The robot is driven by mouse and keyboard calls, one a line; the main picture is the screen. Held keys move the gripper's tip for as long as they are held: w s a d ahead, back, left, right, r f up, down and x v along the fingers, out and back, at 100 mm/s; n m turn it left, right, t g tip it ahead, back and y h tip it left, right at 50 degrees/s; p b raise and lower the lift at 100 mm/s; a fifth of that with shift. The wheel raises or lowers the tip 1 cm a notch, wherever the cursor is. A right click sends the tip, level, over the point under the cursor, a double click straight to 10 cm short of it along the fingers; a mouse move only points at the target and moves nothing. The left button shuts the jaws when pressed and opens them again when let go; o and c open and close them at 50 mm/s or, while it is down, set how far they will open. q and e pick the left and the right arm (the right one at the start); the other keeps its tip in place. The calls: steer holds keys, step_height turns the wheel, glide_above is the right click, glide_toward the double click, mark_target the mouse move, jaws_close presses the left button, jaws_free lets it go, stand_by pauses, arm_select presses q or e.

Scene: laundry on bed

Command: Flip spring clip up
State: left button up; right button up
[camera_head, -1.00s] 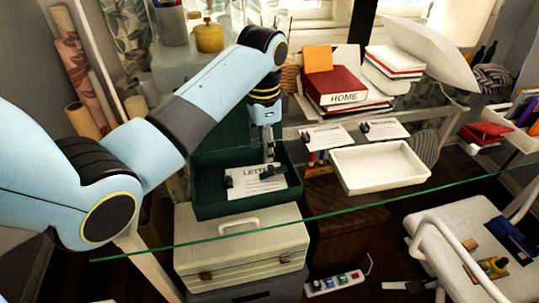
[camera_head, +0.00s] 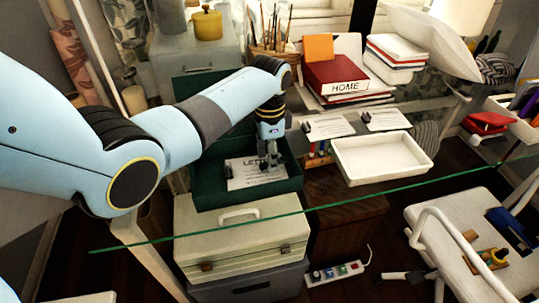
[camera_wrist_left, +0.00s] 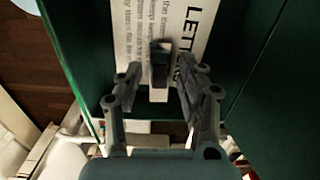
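A white sheet headed "LETTER" (camera_head: 250,178) lies in the dark green tray box (camera_head: 205,197). A small black clip (camera_head: 228,172) shows at the letter's left edge in the head view. In the left wrist view, a dark spring clip (camera_wrist_left: 160,62) sits on the letter with a pale strip below it. My left gripper (camera_wrist_left: 158,80) is open, with one finger on each side of this clip; I cannot tell whether they touch it. In the head view, my left gripper (camera_head: 270,157) points down at the letter and hides part of it. My right gripper is not in view.
A glass shelf edge (camera_head: 300,210) crosses in front of the box. A beige case (camera_head: 245,238) stands below it. A white tray (camera_head: 380,158) and two cards with clips (camera_head: 327,127) lie to the right.

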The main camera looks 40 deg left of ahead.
arm_select(q)
jaws_close()
stand_by(0.5)
